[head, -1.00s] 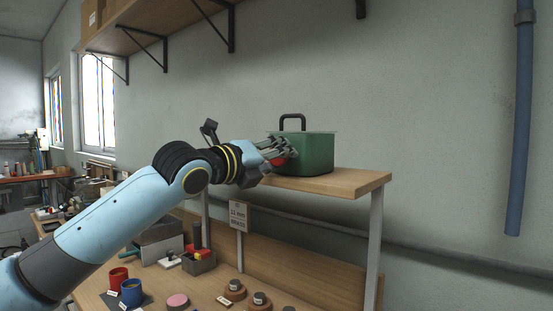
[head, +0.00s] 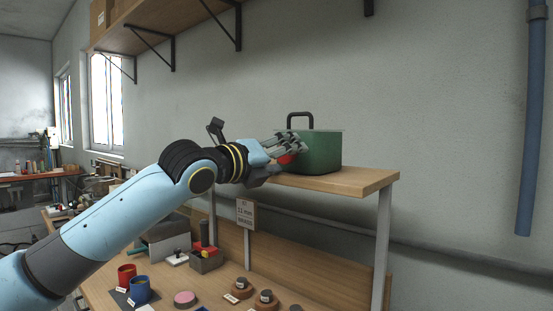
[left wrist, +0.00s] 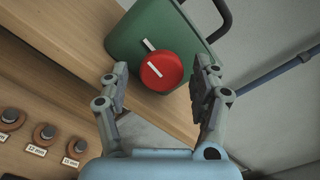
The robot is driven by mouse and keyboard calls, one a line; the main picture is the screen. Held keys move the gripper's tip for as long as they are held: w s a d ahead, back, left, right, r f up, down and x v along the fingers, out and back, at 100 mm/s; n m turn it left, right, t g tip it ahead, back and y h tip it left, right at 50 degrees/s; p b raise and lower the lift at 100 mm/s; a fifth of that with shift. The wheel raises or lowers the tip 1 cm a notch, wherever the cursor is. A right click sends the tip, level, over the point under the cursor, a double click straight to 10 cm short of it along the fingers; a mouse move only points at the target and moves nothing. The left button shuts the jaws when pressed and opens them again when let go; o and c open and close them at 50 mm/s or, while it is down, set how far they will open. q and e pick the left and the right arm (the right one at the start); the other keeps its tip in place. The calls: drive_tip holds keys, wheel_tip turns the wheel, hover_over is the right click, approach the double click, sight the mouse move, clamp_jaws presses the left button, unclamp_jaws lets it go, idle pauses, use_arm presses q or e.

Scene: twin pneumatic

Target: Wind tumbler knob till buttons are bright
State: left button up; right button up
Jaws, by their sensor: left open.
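The green tumbler (head: 322,154) is a box with a dark handle on top, standing on the raised wooden shelf. Its round red knob (left wrist: 161,72) bears a white bar, and another white mark shows on the green wall (left wrist: 138,24) beside it. The knob also shows partly behind my fingers in the head view (head: 286,160). My left gripper (head: 293,146) is in front of the tumbler. In the left wrist view its fingers (left wrist: 158,80) are open, one on each side of the knob, with gaps between. No buttons can be made out; the tumbler's inside is hidden. My right gripper is out of view.
The wooden shelf (head: 355,180) stands on grey posts above the bench. On the bench are a red cup (head: 126,274), a blue cup (head: 139,290), a pink disc (head: 185,299), several round wooden pieces with dark tops and a sign (head: 245,215). Room above the tumbler is free.

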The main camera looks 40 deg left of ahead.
use_arm(q)
drive_tip(key=s, duration=0.7)
drive_tip(key=shift+a, duration=0.25)
idle(0.3)
